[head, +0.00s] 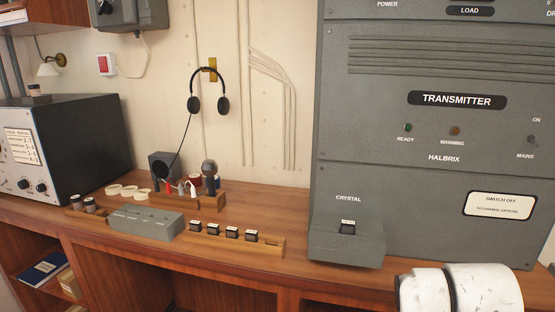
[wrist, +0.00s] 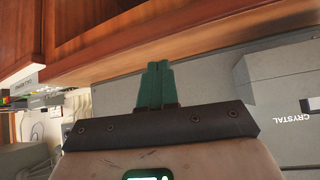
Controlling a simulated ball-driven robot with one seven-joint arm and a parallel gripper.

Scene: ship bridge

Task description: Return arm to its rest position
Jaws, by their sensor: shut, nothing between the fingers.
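My gripper (wrist: 158,68) shows in the wrist view with its two green fingers together and nothing between them. Its fingertips overlap the wooden counter edge in that view; I cannot tell the distance. The grey transmitter panel lettered CRYSTAL (wrist: 292,118) lies to the right of the fingers there. In the head view, a white rounded link of my arm (head: 485,290) shows at the lower right, in front of the counter. My gripper is outside the head view.
The transmitter cabinet (head: 420,170) stands on the right, with a crystal (head: 347,228) in its socket box. The wooden counter (head: 285,205) carries a crystal rack (head: 262,247), a grey box (head: 145,222) and small parts. Headphones (head: 208,92) hang on the wall. A dark receiver (head: 85,140) stands left.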

